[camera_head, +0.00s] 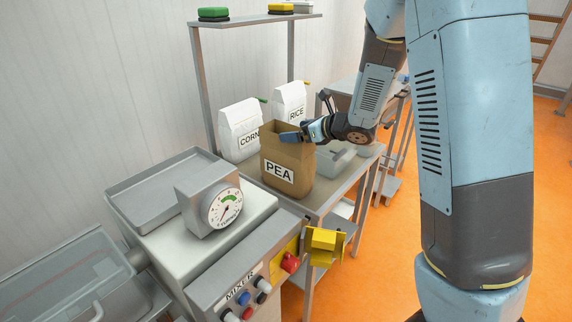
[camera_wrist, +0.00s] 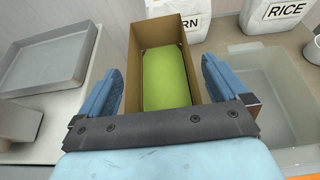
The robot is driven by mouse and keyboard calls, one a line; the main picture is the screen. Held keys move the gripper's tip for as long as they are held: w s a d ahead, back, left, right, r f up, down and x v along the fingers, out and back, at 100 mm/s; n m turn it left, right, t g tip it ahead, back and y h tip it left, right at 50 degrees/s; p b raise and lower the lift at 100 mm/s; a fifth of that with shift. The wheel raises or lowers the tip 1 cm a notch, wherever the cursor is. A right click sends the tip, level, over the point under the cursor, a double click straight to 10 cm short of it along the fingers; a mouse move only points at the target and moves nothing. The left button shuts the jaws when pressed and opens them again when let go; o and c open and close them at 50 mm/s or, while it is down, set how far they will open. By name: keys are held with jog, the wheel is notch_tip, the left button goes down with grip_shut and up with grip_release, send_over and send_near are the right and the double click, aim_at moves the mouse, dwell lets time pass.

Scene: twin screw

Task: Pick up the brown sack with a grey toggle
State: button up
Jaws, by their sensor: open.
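The brown sack (camera_head: 287,163), labelled PEA, stands upright on the bench beside two white sacks. Its top is open, and green contents show inside it in the wrist view (camera_wrist: 135,62). I see no grey toggle on it; my gripper covers part of its top. My gripper (camera_head: 297,135) is open at the sack's top right. In the wrist view my gripper's fingers (camera_wrist: 161,68) lie on either side of the sack's opening, with gaps between them and its walls. I cannot tell their exact height relative to the rim.
White sacks marked CORN (camera_head: 240,132) and RICE (camera_head: 289,103) stand behind, with green and yellow toggles. A grey bin (camera_wrist: 270,98) is to the right. A scale dial (camera_head: 224,207) and mixer panel (camera_head: 245,290) are in front. A shelf (camera_head: 245,20) rises above on posts.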

jog(key=shift+x, duration=1)
jog(key=shift+c, duration=0.2)
jog(key=c, duration=0.7)
jog(key=shift+r, duration=0.1)
jog(key=shift+c, duration=0.7)
